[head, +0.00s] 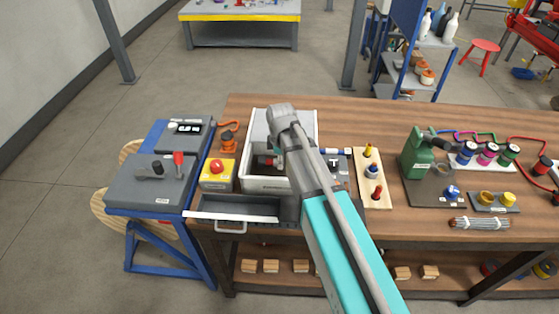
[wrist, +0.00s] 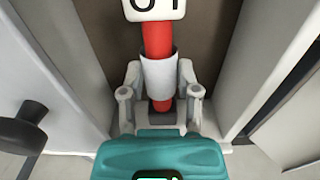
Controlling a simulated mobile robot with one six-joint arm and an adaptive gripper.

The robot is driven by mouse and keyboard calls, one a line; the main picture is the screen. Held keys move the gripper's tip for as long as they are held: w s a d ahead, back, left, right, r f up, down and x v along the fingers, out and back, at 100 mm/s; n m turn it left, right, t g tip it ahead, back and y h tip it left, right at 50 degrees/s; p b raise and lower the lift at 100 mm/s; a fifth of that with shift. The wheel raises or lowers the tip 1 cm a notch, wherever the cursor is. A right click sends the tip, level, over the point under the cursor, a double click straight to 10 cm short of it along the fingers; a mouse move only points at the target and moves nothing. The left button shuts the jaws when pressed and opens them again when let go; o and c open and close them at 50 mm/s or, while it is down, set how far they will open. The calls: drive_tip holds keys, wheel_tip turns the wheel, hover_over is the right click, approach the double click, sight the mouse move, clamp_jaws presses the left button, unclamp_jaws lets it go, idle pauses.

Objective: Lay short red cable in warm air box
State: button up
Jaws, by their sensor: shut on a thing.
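The short red cable (wrist: 157,40) shows in the wrist view as a red length with a white sleeve and a white numbered tag at the top edge. My gripper (wrist: 160,105) is shut on it, one finger on each side near the sleeve. In the head view my gripper (head: 268,160) is low inside a pale open box (head: 265,184) on the bench, with walls around it. This appears to be the warm air box; its label is too small to read. My arm hides its right part. I cannot tell whether the cable touches the floor.
A yellow box with a red button (head: 216,168) and a grey control panel (head: 150,180) stand left of the box. A dark open tray (head: 235,208) is in front.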

drive_tip(key=shift+f+b, duration=1.4)
drive_tip(key=shift+f, duration=0.15)
drive_tip(key=o, duration=1.1)
drive_tip(key=shift+r, duration=0.15)
